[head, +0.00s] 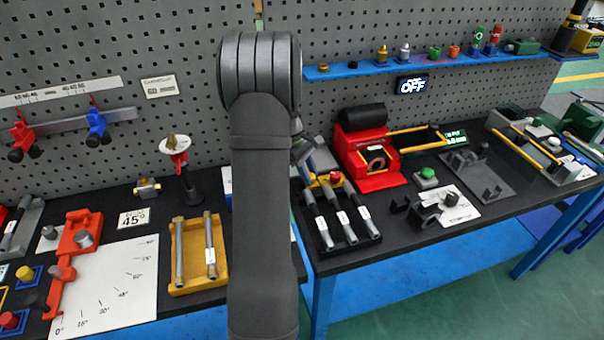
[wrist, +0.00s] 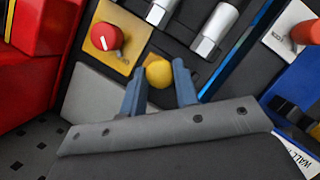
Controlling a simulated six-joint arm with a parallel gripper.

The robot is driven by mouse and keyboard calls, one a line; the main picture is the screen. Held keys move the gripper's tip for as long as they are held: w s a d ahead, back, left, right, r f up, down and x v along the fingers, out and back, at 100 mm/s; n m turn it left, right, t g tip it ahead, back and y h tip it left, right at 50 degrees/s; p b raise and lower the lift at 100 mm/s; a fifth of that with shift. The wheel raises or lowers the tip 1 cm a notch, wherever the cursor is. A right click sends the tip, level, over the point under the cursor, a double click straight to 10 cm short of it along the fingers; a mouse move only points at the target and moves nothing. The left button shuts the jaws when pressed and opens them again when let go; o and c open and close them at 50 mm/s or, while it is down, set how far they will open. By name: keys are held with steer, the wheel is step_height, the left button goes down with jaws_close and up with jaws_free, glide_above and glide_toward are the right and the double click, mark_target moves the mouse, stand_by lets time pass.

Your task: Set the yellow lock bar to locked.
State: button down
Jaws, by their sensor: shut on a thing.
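In the wrist view, the yellow lock bar (wrist: 159,73) shows as a rounded yellow end between the two blue fingers of my gripper (wrist: 158,80). The fingers are shut on it. The rest of the bar is hidden or cannot be made out, so its setting cannot be told. A red round knob with a white line (wrist: 105,37) sits on a yellow plate just beside it. In the head view, my gripper (head: 311,170) reaches down at the back of the black rack, near the red knob (head: 337,176); the lock bar is hard to make out there.
Several grey cylinders (head: 322,226) lie in the black rack in front of my gripper. A red machine (head: 365,148) stands close on the right. A yellow tray with two rods (head: 187,289) lies left of my arm. A pegboard wall rises behind.

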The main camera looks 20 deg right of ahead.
steer(key=shift+d, duration=0.85)
steer(key=c, duration=1.1)
jaws_free()
steer(key=shift+d, duration=0.1)
steer(key=v, duration=1.7)
steer(key=shift+r, duration=0.2)
steer(key=x, duration=1.7)
steer(key=shift+f, duration=0.25)
